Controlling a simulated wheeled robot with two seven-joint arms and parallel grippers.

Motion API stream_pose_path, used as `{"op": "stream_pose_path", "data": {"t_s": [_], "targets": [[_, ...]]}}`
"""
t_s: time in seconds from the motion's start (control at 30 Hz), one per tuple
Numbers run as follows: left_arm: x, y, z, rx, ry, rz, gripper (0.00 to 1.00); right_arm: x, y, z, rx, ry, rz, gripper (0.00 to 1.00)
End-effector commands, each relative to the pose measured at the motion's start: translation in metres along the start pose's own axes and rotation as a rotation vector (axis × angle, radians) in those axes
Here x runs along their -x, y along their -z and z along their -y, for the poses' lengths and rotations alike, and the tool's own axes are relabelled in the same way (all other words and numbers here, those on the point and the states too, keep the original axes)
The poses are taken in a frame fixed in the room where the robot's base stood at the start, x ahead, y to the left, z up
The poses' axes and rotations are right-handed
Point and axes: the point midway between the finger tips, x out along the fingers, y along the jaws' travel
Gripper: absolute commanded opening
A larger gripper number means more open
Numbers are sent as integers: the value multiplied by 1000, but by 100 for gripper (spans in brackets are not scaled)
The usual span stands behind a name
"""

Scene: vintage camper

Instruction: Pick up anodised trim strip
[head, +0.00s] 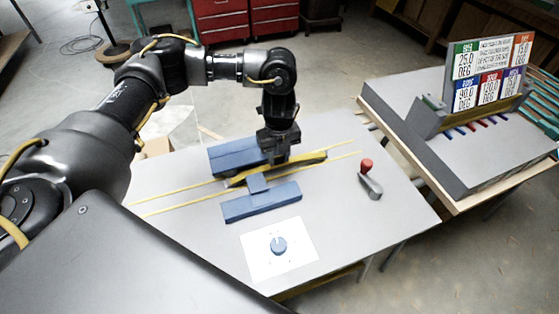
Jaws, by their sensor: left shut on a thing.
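The anodised trim strip (318,157) looks like a gold-yellow strip at the blue blocks on the grey table. My left gripper (277,160) reaches down over it from above and is shut on it. The fingertips and the gripped part are largely hidden by the gripper body and the blocks. I cannot tell whether the strip is clear of its support. My right gripper is not in view.
A long blue block (232,158) lies behind the strip and another blue block (262,203) in front. Thin yellow lines cross the grey table (345,225). A second bench (480,165) holds a sign.

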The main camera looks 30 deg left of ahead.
Motion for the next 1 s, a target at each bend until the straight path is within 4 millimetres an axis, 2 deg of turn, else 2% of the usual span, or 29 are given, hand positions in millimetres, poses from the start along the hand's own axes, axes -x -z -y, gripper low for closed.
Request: {"op": "stream_pose_path", "data": {"t_s": [0.07, 0.37, 0.5, 0.7, 1.0], "targets": [[11, -1, 1, -2, 5, 5, 5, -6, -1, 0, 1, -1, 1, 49], [73, 42, 32, -7, 4, 6, 5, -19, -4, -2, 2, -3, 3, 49], [85, 71, 52, -6, 2, 3, 5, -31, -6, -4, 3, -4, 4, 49], [102, 99, 72, -1, 1, 2, 5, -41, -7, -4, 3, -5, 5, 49], [112, 113, 82, 1, 0, 0, 5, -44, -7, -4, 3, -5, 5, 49]]}}
